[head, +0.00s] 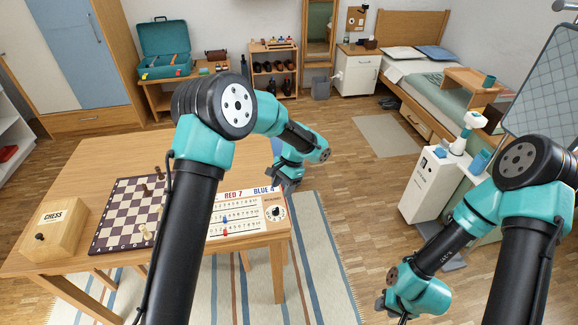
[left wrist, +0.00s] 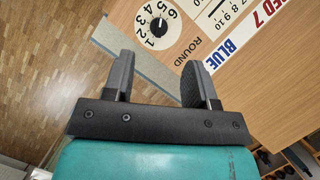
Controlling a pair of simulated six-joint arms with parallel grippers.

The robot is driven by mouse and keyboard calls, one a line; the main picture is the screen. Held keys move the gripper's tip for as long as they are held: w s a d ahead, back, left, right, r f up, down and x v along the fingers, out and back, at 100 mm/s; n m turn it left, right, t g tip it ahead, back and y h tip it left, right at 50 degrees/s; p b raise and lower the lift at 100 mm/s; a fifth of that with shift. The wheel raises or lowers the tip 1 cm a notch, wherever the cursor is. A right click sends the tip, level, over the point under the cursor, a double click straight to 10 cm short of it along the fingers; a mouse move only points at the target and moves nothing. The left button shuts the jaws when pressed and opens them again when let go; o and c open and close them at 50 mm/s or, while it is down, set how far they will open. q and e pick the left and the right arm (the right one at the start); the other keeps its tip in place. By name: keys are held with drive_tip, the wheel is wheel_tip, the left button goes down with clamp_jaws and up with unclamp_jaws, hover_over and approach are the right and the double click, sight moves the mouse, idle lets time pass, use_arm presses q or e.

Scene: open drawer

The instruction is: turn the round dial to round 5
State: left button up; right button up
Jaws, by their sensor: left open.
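In the head view my left gripper (head: 287,184) hangs just behind the dial, partly hidden by my wrist. My right gripper (head: 392,308) hangs low at the right, near the bottom edge, its jaws unclear.
The scoreboard (head: 233,220) reads RED 7 and BLUE 4 and has small red and blue markers. A chessboard (head: 130,212) with a few pieces and a wooden CHESS box (head: 55,228) sit left on the table. A white cabinet (head: 424,185) stands right; floor lies between.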

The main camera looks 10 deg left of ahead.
use_arm(q)
drive_tip(key=v, duration=0.8)
